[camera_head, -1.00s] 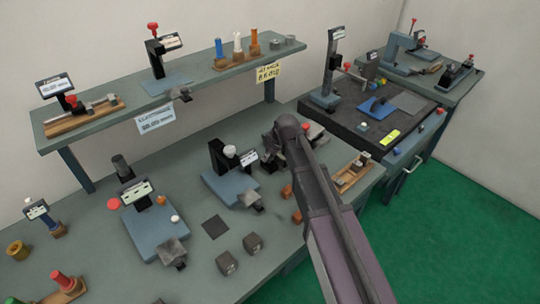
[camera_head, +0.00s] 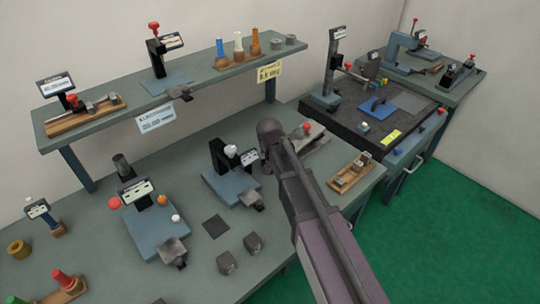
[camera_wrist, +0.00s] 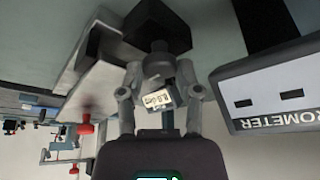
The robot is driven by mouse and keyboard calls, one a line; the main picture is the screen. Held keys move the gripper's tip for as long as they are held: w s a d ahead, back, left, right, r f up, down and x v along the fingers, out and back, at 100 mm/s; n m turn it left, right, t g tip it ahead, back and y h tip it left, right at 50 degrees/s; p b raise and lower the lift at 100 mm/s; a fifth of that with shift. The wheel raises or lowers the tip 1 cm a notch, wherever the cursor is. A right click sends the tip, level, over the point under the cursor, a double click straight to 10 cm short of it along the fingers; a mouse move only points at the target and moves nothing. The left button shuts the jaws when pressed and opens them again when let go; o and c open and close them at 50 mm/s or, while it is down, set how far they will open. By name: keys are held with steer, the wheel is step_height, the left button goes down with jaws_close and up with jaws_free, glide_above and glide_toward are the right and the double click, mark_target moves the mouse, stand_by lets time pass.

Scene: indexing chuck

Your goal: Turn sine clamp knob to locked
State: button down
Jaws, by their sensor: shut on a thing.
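A grey plate fixture (camera_head: 312,143) with a red ball knob (camera_head: 307,127) stands on the bench just right of my arm's end in the head view. A pale slab (camera_wrist: 95,82) and a red knob (camera_wrist: 85,128) show left of my gripper in the upside-down wrist view. My gripper (camera_wrist: 160,62) is shut on a dark round knob (camera_wrist: 172,46) in front of a dark block (camera_wrist: 155,18). My arm hides my gripper and the held knob in the head view. No lock marking on the knob is readable.
A micrometer sign (camera_wrist: 275,90) stands close beside my gripper; its blue-based fixture (camera_head: 228,186) is left of my arm. A wooden tray (camera_head: 352,173) lies to the right. The shelf (camera_head: 205,80) with a yellow angle note (camera_head: 268,71) runs behind.

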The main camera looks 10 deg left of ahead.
steer(key=shift+s+m, duration=0.1)
steer(key=shift+m, duration=0.3)
steer(key=shift+c, duration=1.5)
jaws_free()
steer(key=shift+n, duration=0.4)
